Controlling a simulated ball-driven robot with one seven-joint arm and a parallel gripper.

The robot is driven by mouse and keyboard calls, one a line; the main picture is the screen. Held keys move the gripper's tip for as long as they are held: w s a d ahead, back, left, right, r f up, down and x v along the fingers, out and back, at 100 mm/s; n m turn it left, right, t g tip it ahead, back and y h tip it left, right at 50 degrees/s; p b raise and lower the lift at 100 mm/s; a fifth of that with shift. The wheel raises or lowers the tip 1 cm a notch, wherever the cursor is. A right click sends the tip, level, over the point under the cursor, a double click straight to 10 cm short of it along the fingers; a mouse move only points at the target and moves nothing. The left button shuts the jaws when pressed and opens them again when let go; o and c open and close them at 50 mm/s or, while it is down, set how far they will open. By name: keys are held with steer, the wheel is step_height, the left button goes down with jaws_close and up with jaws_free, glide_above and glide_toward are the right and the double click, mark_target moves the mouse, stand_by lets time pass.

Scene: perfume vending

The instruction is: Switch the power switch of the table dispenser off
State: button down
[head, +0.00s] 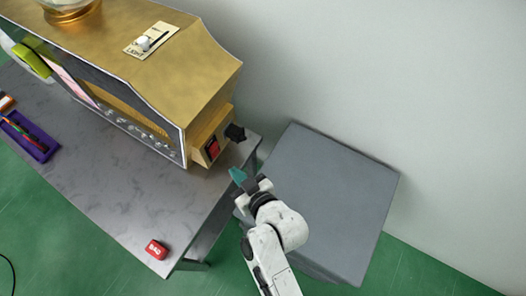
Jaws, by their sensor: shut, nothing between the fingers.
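The table dispenser (190,85) is a gold, box-like machine standing on the grey table at the left and top of the head view. Its red power switch (212,148) sits on a small gold box at its right end, beside a black plug or knob (235,132). I cannot tell the switch's position at this size. My gripper (238,174), with teal fingertips, is shut and empty. It appears just below and to the right of the switch in the picture, apart from it, near the table's right edge.
The grey table (120,195) has a small red box (156,249) at its front corner and a purple tray (36,146) at the far left. A grey block (335,190) stands right of my arm, by the wall. A toggle plate (151,40) is on the dispenser's top.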

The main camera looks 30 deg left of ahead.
steer(key=shift+r+b+x, duration=0.1)
steer(key=shift+b+x, duration=1.15)
steer(key=shift+x, duration=1.05)
steer(key=shift+r+b+x, duration=0.15)
steer(key=shift+b+x, duration=1.05)
steer(key=shift+x, duration=1.05)
steer(key=shift+w, duration=0.2)
steer(key=shift+w+a+f+b, duration=0.25)
steer(key=shift+a+f+b, duration=0.1)
steer(key=shift+a+b, duration=0.25)
steer(key=p, duration=0.4)
glide_toward(215, 148)
steer(key=shift+d, duration=0.95)
steer(key=shift+s, duration=0.5)
